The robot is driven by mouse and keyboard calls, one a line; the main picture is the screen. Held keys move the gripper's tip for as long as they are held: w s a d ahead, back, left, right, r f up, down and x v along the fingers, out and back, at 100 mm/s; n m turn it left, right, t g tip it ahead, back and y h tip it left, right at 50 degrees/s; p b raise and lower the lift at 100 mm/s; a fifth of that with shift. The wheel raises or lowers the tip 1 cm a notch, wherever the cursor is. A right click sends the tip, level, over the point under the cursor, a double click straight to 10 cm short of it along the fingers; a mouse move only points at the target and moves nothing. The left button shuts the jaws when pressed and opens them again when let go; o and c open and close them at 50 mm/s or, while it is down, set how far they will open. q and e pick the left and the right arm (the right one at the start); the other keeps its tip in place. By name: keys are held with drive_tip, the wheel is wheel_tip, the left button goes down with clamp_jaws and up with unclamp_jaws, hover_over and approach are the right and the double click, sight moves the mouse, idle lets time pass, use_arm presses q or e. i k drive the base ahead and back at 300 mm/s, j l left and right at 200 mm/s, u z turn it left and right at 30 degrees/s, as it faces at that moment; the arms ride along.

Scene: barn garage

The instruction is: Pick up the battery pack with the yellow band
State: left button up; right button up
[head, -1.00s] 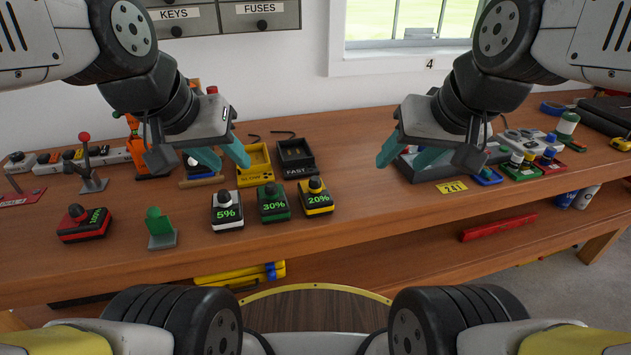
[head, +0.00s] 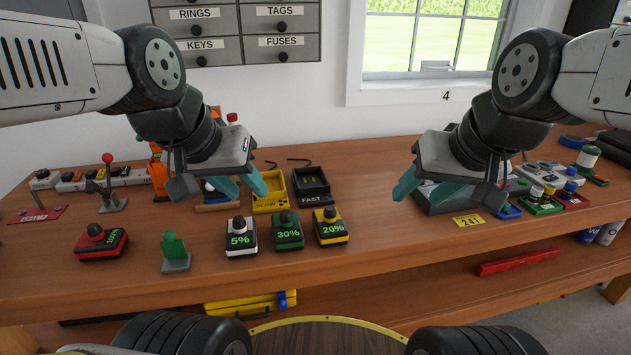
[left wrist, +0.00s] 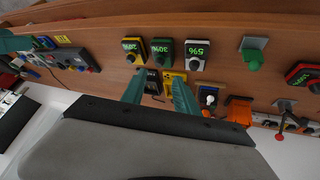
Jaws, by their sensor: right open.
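The battery pack with the yellow band (head: 331,227) reads 20% and stands upright on the wooden bench, at the right end of a row of three packs. It also shows in the left wrist view (left wrist: 133,48). Beside it stand a green-banded 30% pack (head: 287,231) and a white-banded 5% pack (head: 240,237). My left gripper (head: 243,187) is open and empty, above the bench, left of and behind the yellow-banded pack in the picture. Its fingers also show in the left wrist view (left wrist: 158,94). My right gripper (head: 425,190) is open and empty, right of that pack.
Behind the row are a yellow SLOW charger (head: 268,193) and a black FAST charger (head: 311,187). A red 100% pack (head: 102,243) and a green piece on a grey base (head: 175,252) stand left. The bench front is clear.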

sight(330, 230)
drive_tip(key=l+u, duration=0.2)
drive_tip(key=l, duration=0.35)
drive_tip(key=k+l+u, duration=0.2)
drive_tip(key=l, duration=0.3)
drive_tip(key=l+u, duration=0.15)
drive_tip(key=l, duration=0.4)
